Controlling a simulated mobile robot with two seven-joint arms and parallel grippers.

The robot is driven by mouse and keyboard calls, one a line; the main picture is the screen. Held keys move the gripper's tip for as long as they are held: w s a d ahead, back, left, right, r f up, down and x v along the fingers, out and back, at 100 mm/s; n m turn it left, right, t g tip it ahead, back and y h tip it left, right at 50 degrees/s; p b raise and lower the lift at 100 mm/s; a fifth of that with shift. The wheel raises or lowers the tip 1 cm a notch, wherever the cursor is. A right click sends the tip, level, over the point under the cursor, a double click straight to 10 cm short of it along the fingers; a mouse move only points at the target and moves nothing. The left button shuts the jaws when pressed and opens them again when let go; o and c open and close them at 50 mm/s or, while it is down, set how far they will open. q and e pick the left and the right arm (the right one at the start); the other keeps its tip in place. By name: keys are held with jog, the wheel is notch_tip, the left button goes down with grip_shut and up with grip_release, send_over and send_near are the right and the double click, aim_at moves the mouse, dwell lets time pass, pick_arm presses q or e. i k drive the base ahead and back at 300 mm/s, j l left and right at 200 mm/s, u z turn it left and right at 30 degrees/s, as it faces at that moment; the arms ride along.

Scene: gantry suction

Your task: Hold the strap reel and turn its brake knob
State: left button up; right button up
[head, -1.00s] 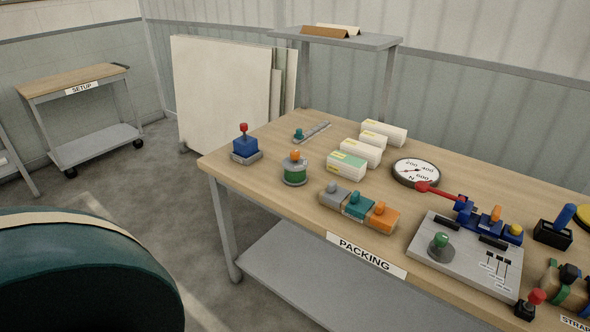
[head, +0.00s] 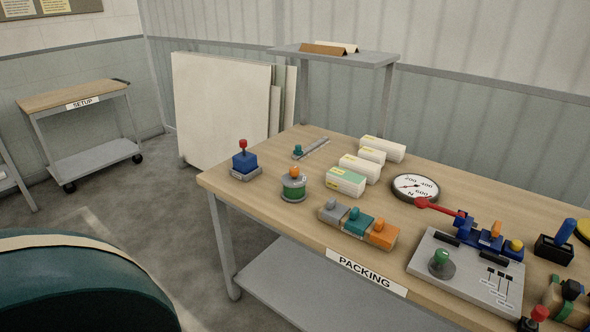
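A small reel with a green wound middle, grey flanges and an orange knob on top (head: 293,188) stands upright near the left front part of the packing table (head: 260,172). It looks like the strap reel, and its orange knob (head: 294,173) is in plain sight. Nothing touches the reel. Neither of my grippers is in view.
A blue block with a red knob (head: 245,162) stands left of the reel. White boxes (head: 346,181), a three-coloured block set (head: 357,221), a dial (head: 415,187) and a lever panel (head: 466,274) lie to the right. A setup cart (head: 75,98) stands at far left.

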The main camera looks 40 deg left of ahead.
aim_at(294, 171)
jog(key=i+j+z, duration=0.15)
jog(key=j+z, duration=0.15)
jog(key=j, duration=1.6)
jog(key=j+z, duration=0.3)
jog(key=j, duration=1.6)
